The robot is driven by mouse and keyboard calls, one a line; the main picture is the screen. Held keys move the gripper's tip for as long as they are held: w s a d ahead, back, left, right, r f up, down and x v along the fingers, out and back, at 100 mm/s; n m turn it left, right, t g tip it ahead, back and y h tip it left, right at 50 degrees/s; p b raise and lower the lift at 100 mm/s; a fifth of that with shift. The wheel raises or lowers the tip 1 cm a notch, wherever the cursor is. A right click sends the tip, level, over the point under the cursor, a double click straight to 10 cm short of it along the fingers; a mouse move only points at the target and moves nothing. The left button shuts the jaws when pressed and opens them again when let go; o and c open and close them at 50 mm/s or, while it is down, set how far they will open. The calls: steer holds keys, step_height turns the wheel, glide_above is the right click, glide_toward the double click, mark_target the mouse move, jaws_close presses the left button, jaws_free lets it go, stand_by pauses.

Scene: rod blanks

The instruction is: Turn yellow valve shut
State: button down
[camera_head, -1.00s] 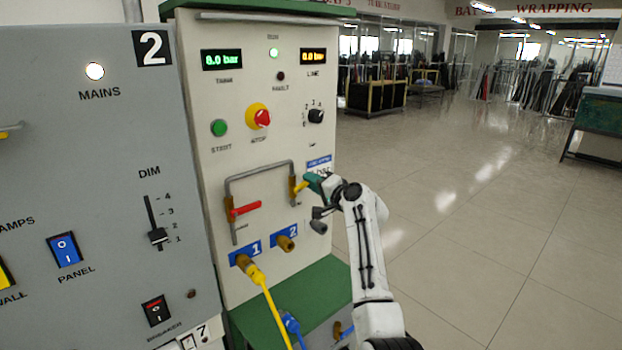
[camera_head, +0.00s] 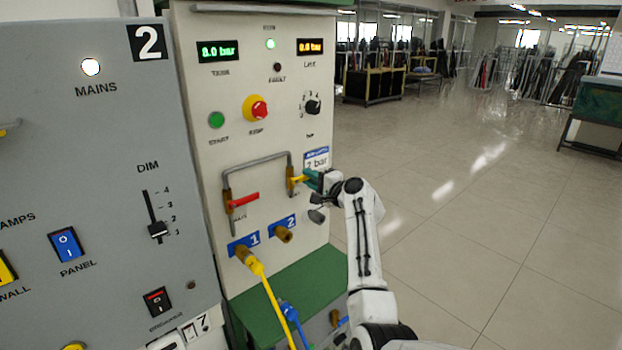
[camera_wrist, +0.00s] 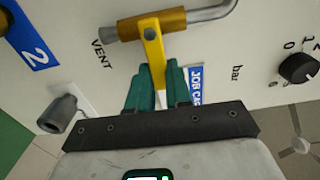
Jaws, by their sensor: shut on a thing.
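The yellow valve handle (camera_head: 297,180) sticks out to the right from a brass valve body on the pipe of the cream panel. In the wrist view the yellow handle (camera_wrist: 153,52) is pivoted on the brass body (camera_wrist: 132,25) next to the word VENT and stands crosswise to it. My gripper (camera_head: 313,180) is at the handle's outer end. In the wrist view my gripper (camera_wrist: 158,85) has its teal fingers shut on the handle from both sides. The handle's tip is partly hidden between them.
A red lever (camera_head: 243,200) sits on the left pipe leg. Brass port 2 (camera_head: 284,236) and port 1 with a yellow hose (camera_head: 262,282) are below. A grey knob (camera_wrist: 62,113) is close beside my gripper. The floor to the right is clear.

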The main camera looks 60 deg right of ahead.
steer(key=shift+f, duration=0.1)
steer(key=c, duration=1)
jaws_free()
steer(key=shift+c, duration=0.2)
steer(key=b+v, duration=0.1)
steer(key=v, duration=1)
steer(key=shift+b, duration=0.3)
steer(key=shift+w, duration=0.1)
steer(key=s+a+f+n+g+y, duration=0.25)
steer(key=a+f+n+g, duration=0.2)
steer(key=a+f, duration=0.55)
steer(key=s+a+f+n+g+y, duration=0.1)
steer(key=a+f+n+g+y, duration=0.2)
steer(key=a+f+n, duration=0.55)
steer(key=s+a+f+n+g, duration=0.4)
steer(key=s+a, duration=0.6)
steer(key=s, duration=0.1)
steer(key=s+a+f+n+g, duration=0.4)
steer(key=s+a+f+g, duration=0.1)
steer(key=s+a, duration=0.5)
steer(key=shift+s+a+h, duration=0.2)
steer(key=shift+s+h, duration=0.15)
steer(key=shift+s, duration=0.4)
